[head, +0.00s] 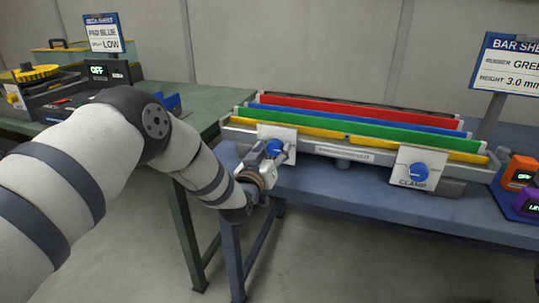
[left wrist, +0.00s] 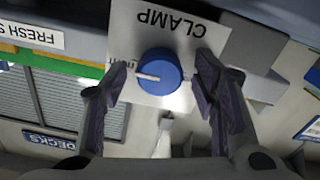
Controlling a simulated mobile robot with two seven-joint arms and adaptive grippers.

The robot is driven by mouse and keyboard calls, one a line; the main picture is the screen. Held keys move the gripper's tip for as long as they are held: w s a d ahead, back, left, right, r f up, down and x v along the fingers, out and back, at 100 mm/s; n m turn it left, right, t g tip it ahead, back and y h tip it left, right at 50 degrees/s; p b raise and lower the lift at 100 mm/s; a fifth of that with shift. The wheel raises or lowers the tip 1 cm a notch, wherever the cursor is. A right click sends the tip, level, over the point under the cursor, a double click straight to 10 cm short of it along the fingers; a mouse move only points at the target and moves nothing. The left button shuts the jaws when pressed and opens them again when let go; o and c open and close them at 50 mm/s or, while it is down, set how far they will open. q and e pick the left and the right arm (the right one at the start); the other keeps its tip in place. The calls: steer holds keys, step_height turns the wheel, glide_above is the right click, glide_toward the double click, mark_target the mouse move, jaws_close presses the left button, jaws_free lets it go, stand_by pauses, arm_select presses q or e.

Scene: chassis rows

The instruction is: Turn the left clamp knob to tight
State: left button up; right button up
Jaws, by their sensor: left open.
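The left clamp knob (head: 274,146) is blue and round, on a white plate (head: 289,134) at the left front of the bar holder. My left gripper (head: 277,157) is in front of it and partly hides it. In the left wrist view the knob (left wrist: 158,84) shows upside down on a plate reading CLAMP (left wrist: 160,20), its white pointer line toward picture left. The open fingers of my left gripper (left wrist: 160,68) stand on either side of the knob, with gaps visible. Small lettering beside the knob is partly hidden. My right gripper is not in view.
A second CLAMP plate with a blue knob (head: 419,172) is at the right. Red, blue, green and yellow bars (head: 370,136) lie along the holder. Orange and purple devices (head: 522,172) stand at the right edge of the blue bench (head: 350,187). A green table (head: 185,130) stands left.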

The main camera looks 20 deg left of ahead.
arm_select(q)
steer(key=s, duration=1.1)
steer(key=shift+s+a, duration=0.2)
steer(key=shift+s, duration=0.2)
steer(key=s+f+m+g, duration=0.2)
steer(key=s+f+g, duration=0.8)
steer(key=s+f, duration=1.05)
steer(key=s+a+f+g, duration=0.1)
steer(key=s+g, duration=0.4)
steer(key=s, duration=0.9)
steer(key=s+a+f+g+p, duration=0.1)
steer(key=s+f+g, duration=0.2)
steer(key=s, duration=1.1)
steer(key=g, duration=0.2)
steer(key=shift+s+a+f+g+y, duration=0.15)
steer(key=shift+s+a+g+y, duration=0.15)
steer(key=shift+s, duration=0.1)
steer(key=shift+w, duration=0.1)
